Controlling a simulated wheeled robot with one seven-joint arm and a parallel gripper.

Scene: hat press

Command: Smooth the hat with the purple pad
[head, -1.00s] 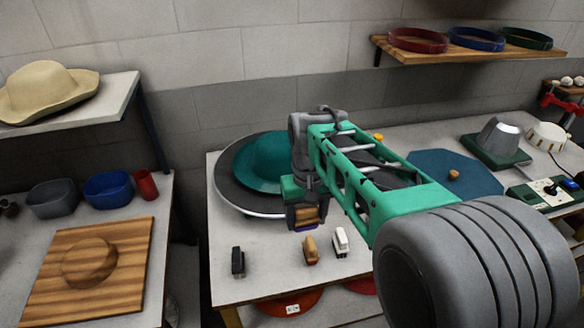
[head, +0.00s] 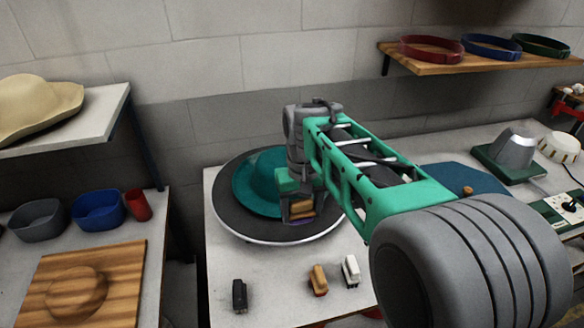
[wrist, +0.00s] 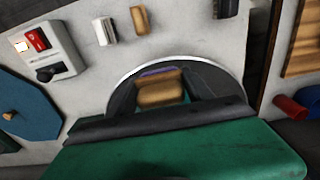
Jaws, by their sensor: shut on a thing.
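The teal hat (head: 255,183) lies brim down on a dark round plate (head: 240,219) with a pale rim, on the white table. My gripper (head: 301,206) is shut on the wooden-handled purple pad (head: 302,220) at the right side of the hat, over the plate. In the wrist view the pad's wooden handle (wrist: 160,92) sits between my fingers, with a thin purple edge (wrist: 160,71) showing. My gripper hides part of the hat's right side. I cannot tell whether the pad touches the hat or plate.
A wooden board (head: 122,264) lies on the left table.

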